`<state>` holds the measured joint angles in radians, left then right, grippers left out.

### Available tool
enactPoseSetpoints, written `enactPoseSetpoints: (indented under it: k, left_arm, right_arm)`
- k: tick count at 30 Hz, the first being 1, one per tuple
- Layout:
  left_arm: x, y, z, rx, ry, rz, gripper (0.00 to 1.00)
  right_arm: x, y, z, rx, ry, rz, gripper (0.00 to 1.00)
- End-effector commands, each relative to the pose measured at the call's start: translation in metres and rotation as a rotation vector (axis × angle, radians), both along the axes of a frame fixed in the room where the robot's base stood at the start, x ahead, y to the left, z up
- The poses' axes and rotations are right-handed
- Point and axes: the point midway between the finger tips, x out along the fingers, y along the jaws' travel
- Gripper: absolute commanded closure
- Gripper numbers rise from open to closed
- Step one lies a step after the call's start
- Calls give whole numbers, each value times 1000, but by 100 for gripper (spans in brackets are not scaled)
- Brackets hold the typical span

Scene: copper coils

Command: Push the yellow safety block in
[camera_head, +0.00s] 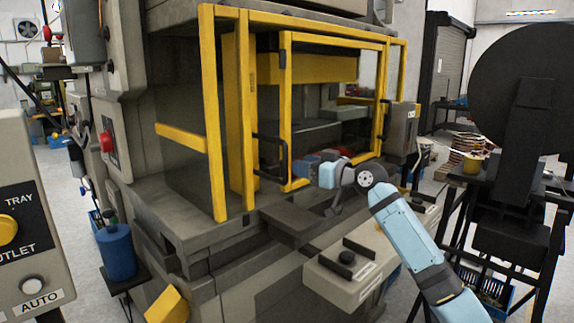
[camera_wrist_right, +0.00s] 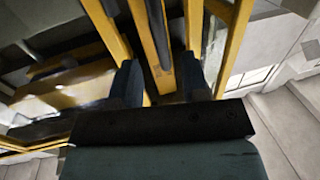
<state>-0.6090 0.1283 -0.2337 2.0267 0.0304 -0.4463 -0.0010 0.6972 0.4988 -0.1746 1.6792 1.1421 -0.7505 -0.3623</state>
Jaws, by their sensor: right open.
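A yellow block (camera_head: 168,306) sits tilted at the bottom edge of the head view, left of centre and partly cut off by the frame; I cannot tell for sure that it is the safety block. My right gripper (camera_head: 300,169) is at the lower part of the yellow-framed guard door (camera_head: 286,110) of the press. In the right wrist view, my open right gripper (camera_wrist_right: 160,75) has yellow bars (camera_wrist_right: 150,40) beyond and between its dark fingers; contact cannot be told. My left gripper is out of view.
A black handle (camera_head: 269,142) is on the guard frame. A grey control box (camera_head: 355,265) stands in front of the press. A dark round reel (camera_head: 525,80) on a black stand is at right. A blue canister (camera_head: 116,251) is at left, beside a control panel (camera_head: 22,225).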

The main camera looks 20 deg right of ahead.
Motion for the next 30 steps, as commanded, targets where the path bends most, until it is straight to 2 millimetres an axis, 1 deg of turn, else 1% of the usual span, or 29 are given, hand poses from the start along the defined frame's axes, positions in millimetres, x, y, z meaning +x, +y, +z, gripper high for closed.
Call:
enactPoseSetpoints:
  k: [1, 3, 6, 9, 14, 30]
  left_arm:
    - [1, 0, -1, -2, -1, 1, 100]
    - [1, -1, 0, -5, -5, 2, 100]
    - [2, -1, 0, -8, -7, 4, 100]
    - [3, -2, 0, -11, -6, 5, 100]
    - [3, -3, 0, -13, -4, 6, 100]
    - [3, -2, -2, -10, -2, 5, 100]
  right_arm:
    - [-10, -7, -2, -3, -1, -1, 58]
    - [-21, -14, -2, -4, 0, -1, 58]
    - [-32, -22, -1, -1, 0, -1, 58]
    - [-40, -27, 0, -1, -1, 0, 58]
    - [-44, -30, 0, 0, 0, 0, 58]
    - [-44, -30, 0, 1, -1, 0, 58]
